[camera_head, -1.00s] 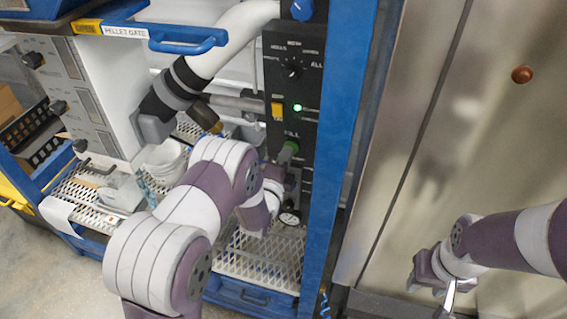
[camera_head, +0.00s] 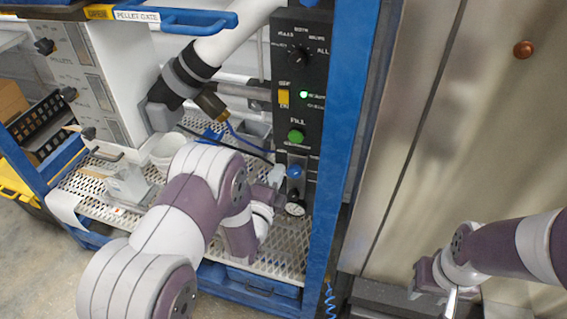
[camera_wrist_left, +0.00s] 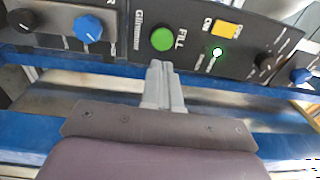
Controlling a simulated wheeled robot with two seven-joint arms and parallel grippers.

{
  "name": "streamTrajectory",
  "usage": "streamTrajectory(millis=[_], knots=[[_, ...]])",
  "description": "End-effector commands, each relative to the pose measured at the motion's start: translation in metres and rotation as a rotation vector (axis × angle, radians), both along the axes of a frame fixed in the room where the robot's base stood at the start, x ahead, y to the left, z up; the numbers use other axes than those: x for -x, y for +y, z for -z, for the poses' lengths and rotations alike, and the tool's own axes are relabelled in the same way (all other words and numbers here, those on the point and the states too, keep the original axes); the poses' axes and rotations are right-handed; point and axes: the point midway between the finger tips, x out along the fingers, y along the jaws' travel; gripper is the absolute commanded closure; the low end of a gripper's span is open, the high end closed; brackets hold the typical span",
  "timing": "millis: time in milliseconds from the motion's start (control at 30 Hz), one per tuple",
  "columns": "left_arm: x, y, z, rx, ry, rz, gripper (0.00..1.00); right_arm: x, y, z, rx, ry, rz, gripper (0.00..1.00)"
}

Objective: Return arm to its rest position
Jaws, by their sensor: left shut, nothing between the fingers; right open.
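My left gripper (camera_head: 277,174) is shut and empty, below the green FILL button (camera_head: 296,137) on the black control panel (camera_head: 300,75). In the left wrist view its closed fingers (camera_wrist_left: 163,82) point at the panel just below the green button (camera_wrist_left: 163,39), with a gap visible in that picture. My left arm's links hide part of the mesh shelf. My right gripper (camera_head: 445,292) is open at the lower right, in front of the metal wall, and its tips are partly cut off by the frame.
A green light (camera_head: 304,94) glows beside a yellow switch (camera_head: 283,97). A blue frame post (camera_head: 345,110) stands right of the panel. A white cup (camera_head: 168,150) and a clear scoop-like container (camera_head: 127,186) rest on the mesh shelf (camera_head: 285,243). A metal wall (camera_head: 480,130) stands at right.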

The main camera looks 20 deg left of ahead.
Motion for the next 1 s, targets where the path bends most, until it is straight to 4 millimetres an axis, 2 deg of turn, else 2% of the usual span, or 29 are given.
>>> streamTrajectory(millis=[100,200,767,833,867,900,1000], knots=[[0.014,0.001,0.001,0.000,0.001,0.000,1.00,0.000,0.000,0.002,0.000,0.000,0.000,0.57],[0.020,0.002,0.001,0.000,0.000,0.000,1.00,0.000,0.000,0.002,0.000,0.000,0.000,0.57],[0.021,0.002,0.001,0.021,0.003,0.001,1.00,0.000,0.000,0.002,0.000,0.000,0.000,0.57],[0.021,0.002,0.016,0.118,0.085,-0.001,1.00,0.000,0.000,0.002,0.000,0.000,0.000,0.57],[0.024,0.002,0.032,0.184,0.166,-0.010,1.00,0.000,0.000,0.002,0.000,0.000,0.000,0.57],[0.033,0.004,0.059,0.286,0.309,-0.039,1.00,0.000,0.000,0.002,0.000,0.000,0.000,0.57],[0.064,0.008,0.104,0.594,0.698,-0.220,1.00,0.000,0.000,0.002,0.000,0.000,0.000,0.57]])
